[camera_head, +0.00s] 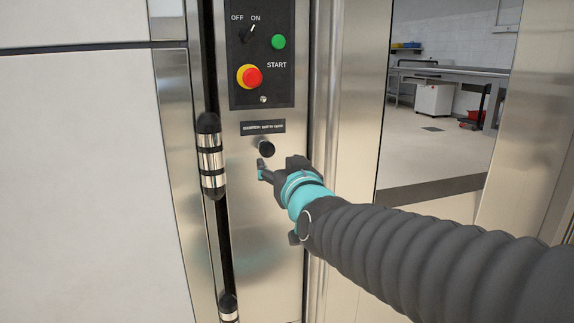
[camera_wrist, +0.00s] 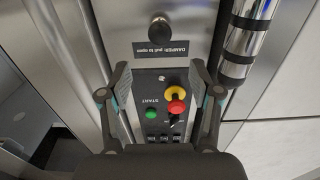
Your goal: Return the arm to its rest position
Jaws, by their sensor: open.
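My gripper (camera_head: 263,169) is at the end of my arm, just below the black damper knob (camera_head: 265,148) on the steel oven front. In the wrist view my gripper (camera_wrist: 161,75) is open, its two fingers apart with nothing between them. The damper knob (camera_wrist: 159,30) shows in that view beyond the fingertips, apart from them. My arm reaches in from the lower right of the head view, in a dark ribbed sleeve.
A control panel (camera_head: 262,55) with an OFF/ON switch, a green button (camera_head: 278,41) and a red-yellow stop button (camera_head: 251,77) is above the knob. A black-and-chrome handle (camera_head: 210,157) stands left. A steel table (camera_head: 450,75) is in the room behind.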

